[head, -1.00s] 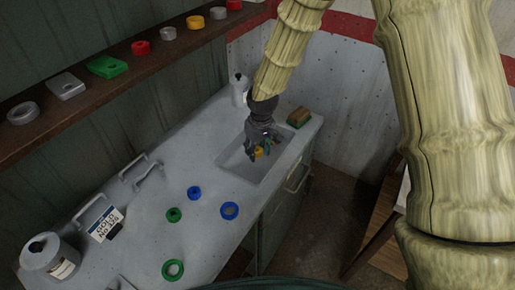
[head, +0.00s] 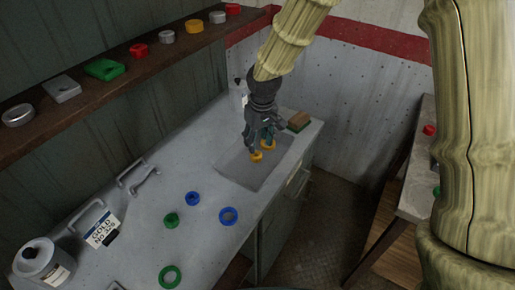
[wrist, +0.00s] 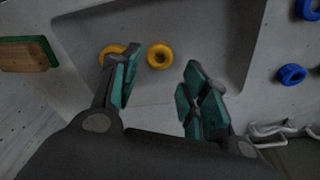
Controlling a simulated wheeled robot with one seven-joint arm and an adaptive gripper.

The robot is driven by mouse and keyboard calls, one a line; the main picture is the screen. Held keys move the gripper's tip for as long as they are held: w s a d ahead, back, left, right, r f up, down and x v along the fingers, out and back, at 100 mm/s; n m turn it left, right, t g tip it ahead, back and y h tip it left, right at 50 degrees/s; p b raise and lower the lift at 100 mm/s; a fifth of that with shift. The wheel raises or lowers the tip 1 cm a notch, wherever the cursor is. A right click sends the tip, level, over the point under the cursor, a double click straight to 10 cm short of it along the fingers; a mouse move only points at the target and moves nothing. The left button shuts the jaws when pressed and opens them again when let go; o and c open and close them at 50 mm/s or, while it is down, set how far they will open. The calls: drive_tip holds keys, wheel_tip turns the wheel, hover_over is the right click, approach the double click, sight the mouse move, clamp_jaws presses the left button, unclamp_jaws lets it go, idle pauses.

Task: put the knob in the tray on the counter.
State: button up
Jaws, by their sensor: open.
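A small yellow knob-like piece (head: 257,157) with a small hole lies in the grey recessed tray (head: 238,175) in the counter. It also shows in the wrist view (wrist: 160,55), beyond the gap between my fingers. A second yellow round piece (head: 268,146) lies beside it in the tray, nearer the sponge. In the wrist view this second piece (wrist: 110,50) is partly hidden by my left finger. I cannot tell for sure which one is the knob. My gripper (head: 262,140) is over the tray, fingers pointing down. It is open, with nothing between its fingers (wrist: 158,82).
A green-and-brown sponge (head: 299,121) lies behind the tray. Blue rings (head: 228,215) and green rings (head: 170,276) lie on the counter's near part. A sign (head: 103,230) and a lidded canister (head: 40,260) stand at left. A shelf (head: 100,85) holds several coloured pieces.

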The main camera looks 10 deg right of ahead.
sight(259, 158)
drive_tip(key=shift+s+r+b, duration=0.15)
drive_tip(key=shift+r+b, duration=0.05)
drive_tip(key=shift+r, duration=1.05)
drive_tip(key=shift+s+r+b, duration=0.15)
drive_tip(key=shift+r, duration=1.1)
drive_tip(key=shift+r, duration=0.1)
